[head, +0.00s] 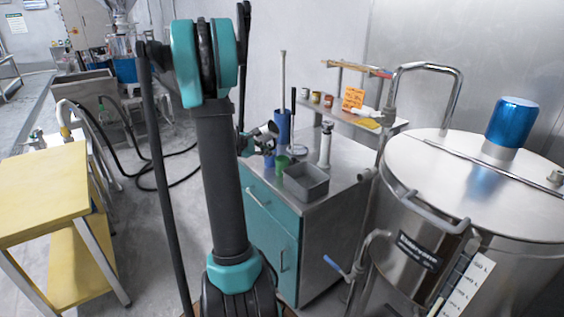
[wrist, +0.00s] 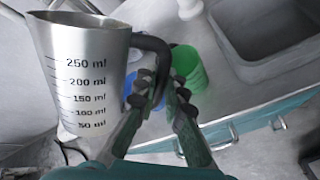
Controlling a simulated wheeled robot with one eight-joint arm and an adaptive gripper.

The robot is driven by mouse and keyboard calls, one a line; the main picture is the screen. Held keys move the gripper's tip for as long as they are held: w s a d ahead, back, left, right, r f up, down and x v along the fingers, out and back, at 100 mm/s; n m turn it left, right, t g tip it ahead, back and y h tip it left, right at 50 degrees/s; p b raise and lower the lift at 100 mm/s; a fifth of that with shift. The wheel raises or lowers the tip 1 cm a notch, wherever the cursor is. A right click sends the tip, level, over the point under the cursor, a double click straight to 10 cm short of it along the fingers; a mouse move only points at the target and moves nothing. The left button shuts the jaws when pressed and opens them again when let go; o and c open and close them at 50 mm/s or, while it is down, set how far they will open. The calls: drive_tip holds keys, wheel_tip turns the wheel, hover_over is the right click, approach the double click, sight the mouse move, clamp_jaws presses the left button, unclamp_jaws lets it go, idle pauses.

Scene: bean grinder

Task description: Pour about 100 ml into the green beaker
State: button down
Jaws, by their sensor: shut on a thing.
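A steel measuring jug (wrist: 85,75) with black ml marks hangs at the left of the wrist view; its contents are hidden. My gripper (wrist: 162,88) is shut on its black handle (wrist: 150,45). In the head view the jug (head: 266,129) and my gripper (head: 248,146) are small, above the counter's left part. The green beaker (wrist: 188,62) stands on the counter beyond my fingers, to the right of the jug and apart from it. It also shows in the head view (head: 282,162), below the jug. My right finger partly covers it in the wrist view.
A blue container (wrist: 130,84) stands close left of the green beaker, partly hidden. A grey open bin (head: 306,183) sits to the right. Behind are a tall blue cylinder (head: 283,124) and a whitish upright cylinder (head: 325,145). A large steel tank (head: 460,190) stands right of the counter.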

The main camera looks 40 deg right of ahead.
drive_tip(key=shift+w+a+f+m+t, duration=0.1)
drive_tip(key=shift+w+f+m+t, duration=0.1)
drive_tip(key=shift+f+m+t, duration=0.1)
idle(0.4)
drive_tip(key=shift+s+y+p, duration=0.15)
drive_tip(key=shift+y+p, duration=0.15)
drive_tip(key=shift+p, duration=0.1)
drive_tip(key=shift+f, duration=0.1)
drive_tip(key=shift+w+a, duration=0.1)
drive_tip(key=shift+w, duration=0.15)
drive_tip(key=shift+w+a+f+m+t, duration=0.2)
drive_tip(key=shift+w+f+m+t, duration=0.1)
drive_tip(key=shift+w, duration=0.1)
idle(0.5)
drive_tip(key=shift+w+a+f+m+t+y+p, duration=0.15)
drive_tip(key=shift+w+f+m+t+y+p, duration=0.3)
drive_tip(key=shift+y, duration=0.25)
idle(0.9)
